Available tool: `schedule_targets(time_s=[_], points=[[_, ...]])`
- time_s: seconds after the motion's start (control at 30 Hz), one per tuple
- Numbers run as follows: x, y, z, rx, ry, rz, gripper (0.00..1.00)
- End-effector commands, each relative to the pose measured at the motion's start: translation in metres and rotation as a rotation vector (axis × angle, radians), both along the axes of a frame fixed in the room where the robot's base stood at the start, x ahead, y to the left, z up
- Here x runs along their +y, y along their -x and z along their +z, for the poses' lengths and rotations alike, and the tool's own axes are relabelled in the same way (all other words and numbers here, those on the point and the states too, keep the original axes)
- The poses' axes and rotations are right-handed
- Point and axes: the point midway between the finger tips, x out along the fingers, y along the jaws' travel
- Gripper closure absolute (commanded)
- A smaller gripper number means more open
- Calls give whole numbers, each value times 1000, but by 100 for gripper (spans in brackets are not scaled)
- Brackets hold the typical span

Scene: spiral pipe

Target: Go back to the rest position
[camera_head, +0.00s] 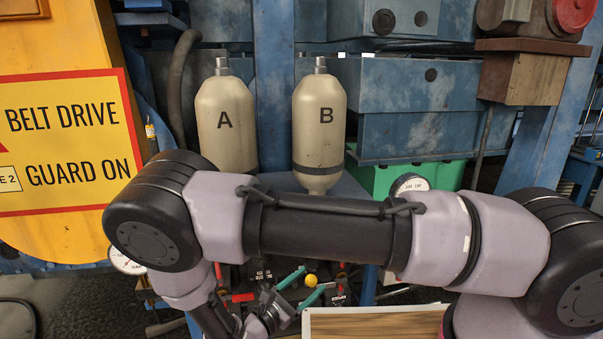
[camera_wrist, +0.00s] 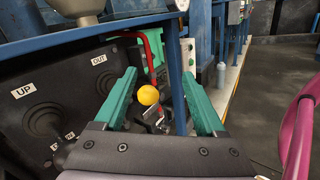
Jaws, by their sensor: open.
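My gripper (camera_head: 313,278) is low in the head view, its two green fingers spread apart. In the wrist view my gripper (camera_wrist: 158,73) is open, with nothing seen held between the fingers. A yellow ball knob (camera_wrist: 148,95) shows between the fingers there, apart from both in the picture; how far it lies from them in depth I cannot tell. The knob (camera_head: 311,281) also shows near the fingertips in the head view. My arm crosses the lower half of the head view and hides part of the control panel.
Bottle A (camera_head: 224,120) and bottle B (camera_head: 319,125) hang behind my arm. A yellow belt guard (camera_head: 60,60) stands at the left. A black panel with UP and OUT labels (camera_wrist: 45,90) is left of the fingers. A wooden board (camera_head: 370,324) lies at the bottom. Open floor (camera_wrist: 275,110) shows at right.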

Motion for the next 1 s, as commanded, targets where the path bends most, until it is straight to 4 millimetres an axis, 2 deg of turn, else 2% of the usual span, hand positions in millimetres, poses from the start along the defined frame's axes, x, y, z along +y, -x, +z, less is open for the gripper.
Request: schedule_targets(time_s=[0.03,0.5,0.73,1.0], points=[[-6,-8,20,11,-75,-90,28],[-76,-33,160,19,-741,-777,28],[-113,-34,229,-51,-1096,-1052,28],[-156,-23,307,-208,-1530,-1296,28]])
